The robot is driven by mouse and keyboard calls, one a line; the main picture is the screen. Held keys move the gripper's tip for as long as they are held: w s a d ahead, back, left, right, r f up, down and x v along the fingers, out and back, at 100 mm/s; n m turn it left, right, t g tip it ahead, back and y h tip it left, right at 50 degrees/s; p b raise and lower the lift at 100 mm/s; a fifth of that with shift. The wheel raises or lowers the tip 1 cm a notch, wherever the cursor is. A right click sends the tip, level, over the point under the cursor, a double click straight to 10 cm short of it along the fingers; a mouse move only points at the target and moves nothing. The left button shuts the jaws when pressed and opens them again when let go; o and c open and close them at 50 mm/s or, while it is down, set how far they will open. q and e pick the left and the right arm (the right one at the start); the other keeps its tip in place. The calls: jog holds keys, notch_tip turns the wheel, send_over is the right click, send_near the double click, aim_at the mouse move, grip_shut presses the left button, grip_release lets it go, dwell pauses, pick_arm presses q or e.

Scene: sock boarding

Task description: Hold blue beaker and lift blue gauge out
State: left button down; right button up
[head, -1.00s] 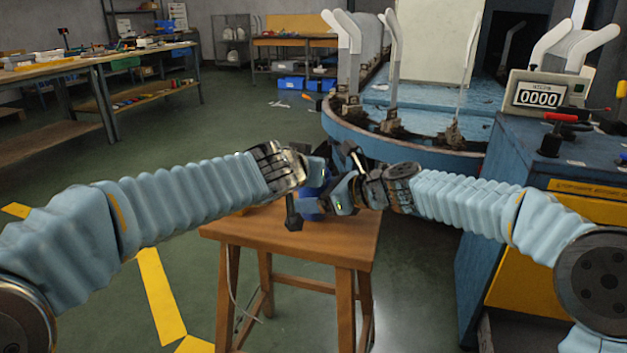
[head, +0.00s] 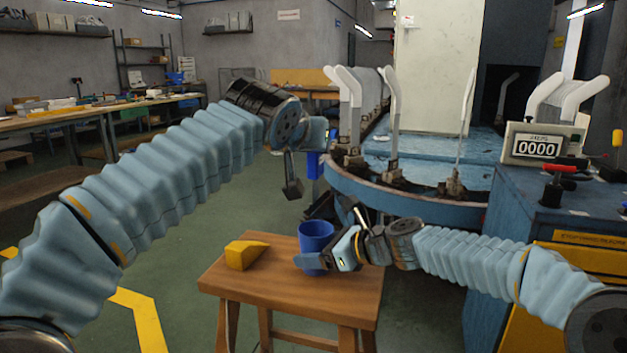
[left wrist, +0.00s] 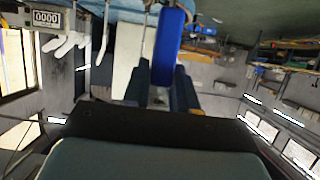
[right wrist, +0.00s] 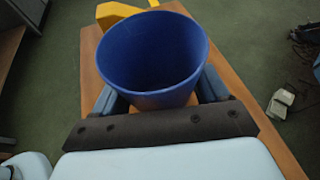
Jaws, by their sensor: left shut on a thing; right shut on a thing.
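The blue beaker (head: 316,234) stands upright on the wooden stool. My right gripper (head: 320,262) is shut on it from the right side. The right wrist view looks into the beaker (right wrist: 155,55), which is empty, with a finger on each side. The blue gauge (head: 315,165) is in the air well above the beaker, below my raised left gripper (head: 318,140). In the left wrist view the gauge (left wrist: 169,45) is a long blue block between the fingers, and my left gripper is shut on it.
The stool top (head: 345,294) also bears a yellow wedge-shaped block (head: 246,254) left of the beaker. Behind stands the blue round machine (head: 420,208) with white upright forms. A blue cabinet with a counter (head: 537,147) is at right. Open floor lies to the left.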

pick_arm(q)
jog(key=shift+r, duration=1.15)
pick_arm(e)
jog(key=o, duration=1)
jog(key=shift+o, duration=0.2)
